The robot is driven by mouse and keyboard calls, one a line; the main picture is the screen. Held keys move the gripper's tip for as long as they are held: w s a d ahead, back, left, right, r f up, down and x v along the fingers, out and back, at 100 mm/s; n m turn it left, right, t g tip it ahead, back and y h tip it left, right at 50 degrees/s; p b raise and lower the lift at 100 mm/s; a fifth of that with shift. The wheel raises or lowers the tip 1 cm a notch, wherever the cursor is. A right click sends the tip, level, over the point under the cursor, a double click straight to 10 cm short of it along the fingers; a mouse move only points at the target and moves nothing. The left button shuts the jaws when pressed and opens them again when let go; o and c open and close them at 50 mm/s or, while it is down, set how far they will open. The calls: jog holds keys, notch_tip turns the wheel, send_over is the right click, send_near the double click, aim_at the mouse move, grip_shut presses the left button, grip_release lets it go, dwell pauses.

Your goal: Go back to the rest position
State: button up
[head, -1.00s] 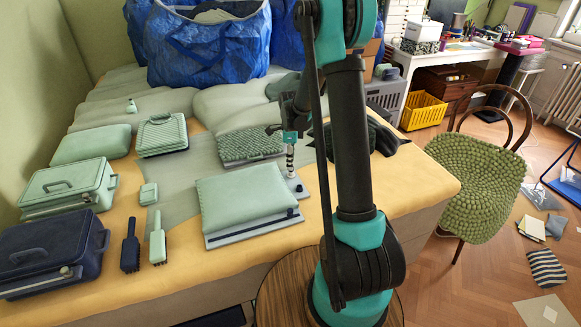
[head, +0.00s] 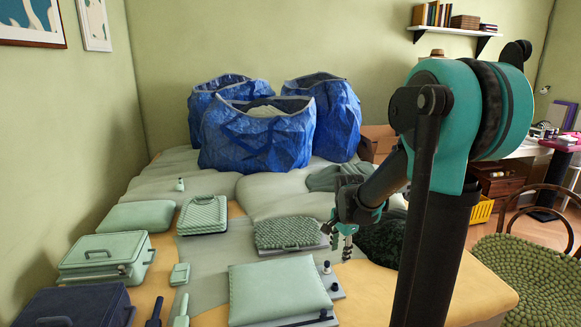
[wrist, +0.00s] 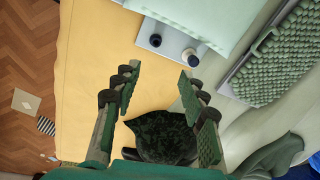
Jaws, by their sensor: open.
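My gripper (head: 341,243) hangs from the arm above the right part of the bed, beyond the pale green cushion-like case (head: 275,288). In the wrist view my gripper (wrist: 160,85) has its two fingers wide apart with nothing between the tips. Below it are bare yellow bedding (wrist: 90,90) and a dark green crumpled item (wrist: 160,138). Two small dark-capped objects, one (wrist: 155,40) left of the other (wrist: 189,57), stand on the grey board beside the case, apart from the fingers.
A textured green case (head: 288,233) lies near my gripper, left of it. Blue bags (head: 258,135) stand at the back of the bed. More green cases (head: 105,257) lie left. Air above the bed is free.

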jog(key=s+d+f+n+t, duration=0.2)
jog(key=s+f+n, duration=0.1)
jog(key=s+n, duration=1)
jog(key=s, duration=0.4)
jog(key=shift+s+f+t, duration=0.15)
jog(key=shift+s+t, duration=0.15)
jog(key=shift+s, duration=0.05)
jog(key=shift+d, duration=0.1)
